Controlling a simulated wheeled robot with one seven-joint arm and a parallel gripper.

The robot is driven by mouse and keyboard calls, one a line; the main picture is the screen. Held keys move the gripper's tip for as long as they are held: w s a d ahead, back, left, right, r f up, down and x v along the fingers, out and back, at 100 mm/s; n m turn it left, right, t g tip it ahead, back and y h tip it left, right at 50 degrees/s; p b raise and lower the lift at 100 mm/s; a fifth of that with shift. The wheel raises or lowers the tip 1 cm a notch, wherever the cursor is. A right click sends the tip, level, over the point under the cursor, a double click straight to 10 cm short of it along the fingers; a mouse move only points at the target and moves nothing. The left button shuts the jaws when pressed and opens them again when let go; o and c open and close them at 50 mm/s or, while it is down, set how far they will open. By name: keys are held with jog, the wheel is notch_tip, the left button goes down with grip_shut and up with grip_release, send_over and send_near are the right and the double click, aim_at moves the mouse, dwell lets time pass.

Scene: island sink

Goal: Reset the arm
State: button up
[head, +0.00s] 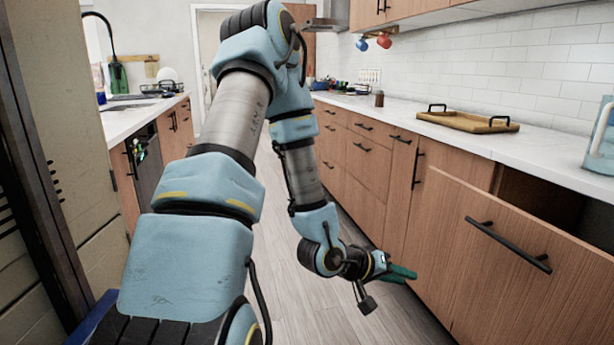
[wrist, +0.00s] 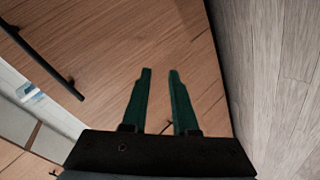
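My arm reaches forward from the bottom of the head view and bends down over the aisle. My gripper (head: 402,273) hangs low in front of the wooden cabinet fronts on the right. In the wrist view its two green fingers (wrist: 160,72) stand apart with a gap between them. Nothing is held between the fingers. A wooden cabinet front (wrist: 130,50) fills the view behind the fingertips. I cannot tell how far the fingertips are from it.
A drawer (head: 520,245) with a black handle stands pulled out at the lower right. The white counter (head: 545,150) above bears a wooden tray (head: 467,120). The island (head: 130,120) with the sink stands on the left. The floor (head: 285,280) between is clear.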

jog(key=w+a+r+y, duration=0.2)
jog(key=a+y, duration=0.3)
jog(key=a, duration=0.6)
jog(key=w+a+r+y, duration=0.15)
jog(key=a+y, duration=0.25)
jog(key=a, duration=0.7)
jog(key=s+a+r+n+g+y, duration=0.2)
jog(key=s+a+r, duration=0.4)
notch_tip(320, 180, up, 13)
jog(key=p, duration=1.3)
jog(key=shift+s+g, duration=0.3)
jog(key=shift+s, duration=0.05)
